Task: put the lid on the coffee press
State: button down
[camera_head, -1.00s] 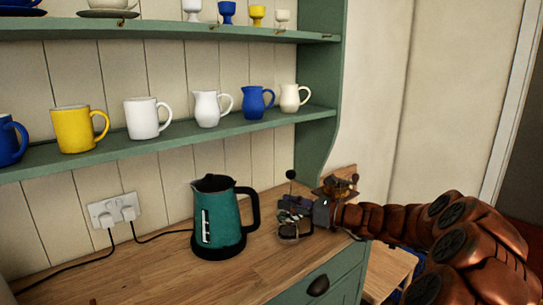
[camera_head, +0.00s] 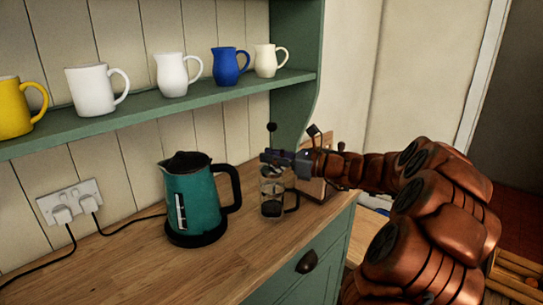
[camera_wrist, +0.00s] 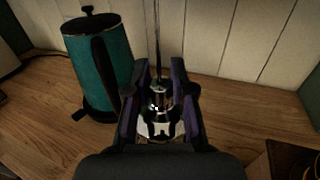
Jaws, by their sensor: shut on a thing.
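The coffee press (camera_head: 272,191) is a small clear glass beaker with a dark handle on its right, standing on the wooden counter to the right of the teal kettle. My gripper (camera_head: 283,158) is over its top, reaching in from the right. In the wrist view my gripper (camera_wrist: 160,108) is shut on the shiny metal lid (camera_wrist: 160,99), with its thin rod rising from between the fingers. The round dark plunger knob (camera_head: 271,127) shows above my gripper. The fingers hide the lid's rim, so I cannot tell whether it touches the glass.
The teal kettle (camera_head: 196,205) stands close on the left, and also shows in the wrist view (camera_wrist: 96,62). A wooden block-like holder (camera_head: 315,184) is behind my gripper at right. The shelf (camera_head: 140,112) with mugs and jugs hangs above. The front counter is clear.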

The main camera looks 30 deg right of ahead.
aim_at(272, 168)
jog(key=shift+f+b, duration=0.8)
jog(key=shift+f, duration=0.4)
jog(key=shift+r+p, duration=0.1)
jog(key=shift+p, duration=0.75)
jog(key=shift+f, duration=0.7)
dwell(0.8)
jog(key=c, duration=1.3)
grip_release()
jog(key=shift+o, duration=0.2)
jog(key=p+v, duration=0.3)
jog(key=v, duration=0.8)
